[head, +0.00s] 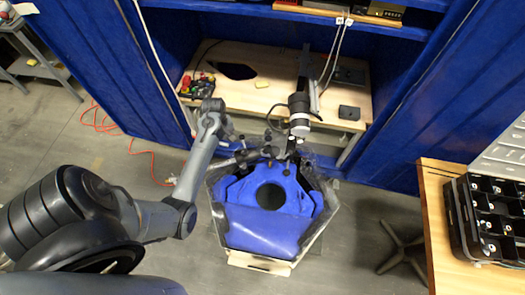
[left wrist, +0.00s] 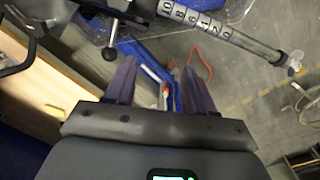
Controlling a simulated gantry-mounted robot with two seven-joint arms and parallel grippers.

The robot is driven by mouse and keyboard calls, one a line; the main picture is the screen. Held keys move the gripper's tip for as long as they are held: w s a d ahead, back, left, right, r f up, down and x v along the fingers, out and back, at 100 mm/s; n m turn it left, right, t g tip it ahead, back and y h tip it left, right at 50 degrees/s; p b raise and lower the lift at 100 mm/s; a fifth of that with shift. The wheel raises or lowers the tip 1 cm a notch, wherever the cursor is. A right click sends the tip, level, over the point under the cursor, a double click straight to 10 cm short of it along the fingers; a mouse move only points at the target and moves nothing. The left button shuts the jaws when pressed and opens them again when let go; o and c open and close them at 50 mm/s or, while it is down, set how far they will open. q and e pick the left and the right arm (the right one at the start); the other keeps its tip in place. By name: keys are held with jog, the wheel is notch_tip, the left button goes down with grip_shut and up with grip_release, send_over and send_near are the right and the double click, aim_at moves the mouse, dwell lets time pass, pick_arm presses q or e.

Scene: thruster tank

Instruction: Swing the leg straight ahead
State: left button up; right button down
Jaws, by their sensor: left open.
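The thruster tank (head: 268,232) stands on the floor at the middle of the head view, with clear angled walls and a blue insert with a dark round hole. Dark rods and black knobs cross its back rim. In the left wrist view a grey metal leg (left wrist: 235,38) with a numbered scale slants down to the right, beyond my fingertips. A black knob (left wrist: 110,53) hangs near its left end. My left gripper (head: 230,130) is at the tank's back left; in the left wrist view its two fingers (left wrist: 157,72) are apart, with nothing held between them. My right gripper is not in view.
A wooden bench (head: 270,75) stands behind the tank, with a black and white instrument (head: 299,112) at its front. An orange cable (head: 148,153) lies on the floor at left. A wooden table (head: 437,215) with a black bin (head: 485,215) stands at right.

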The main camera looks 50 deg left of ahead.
aim_at(241, 136)
pick_arm(q)
jog(key=w+a+r+t+b, duration=0.1)
jog(key=w+a+t+b, duration=0.1)
jog(key=w, duration=0.5)
jog(key=shift+n, duration=0.3)
jog(key=x, duration=0.3)
jog(key=b+x, duration=0.1)
jog(key=x, duration=0.5)
jog(key=shift+s+d+f, duration=0.15)
jog(key=shift+d+f, duration=0.15)
jog(key=shift+f, duration=0.05)
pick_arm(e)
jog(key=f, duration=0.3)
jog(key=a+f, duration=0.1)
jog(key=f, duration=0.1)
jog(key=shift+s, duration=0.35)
pick_arm(q)
grip_shut()
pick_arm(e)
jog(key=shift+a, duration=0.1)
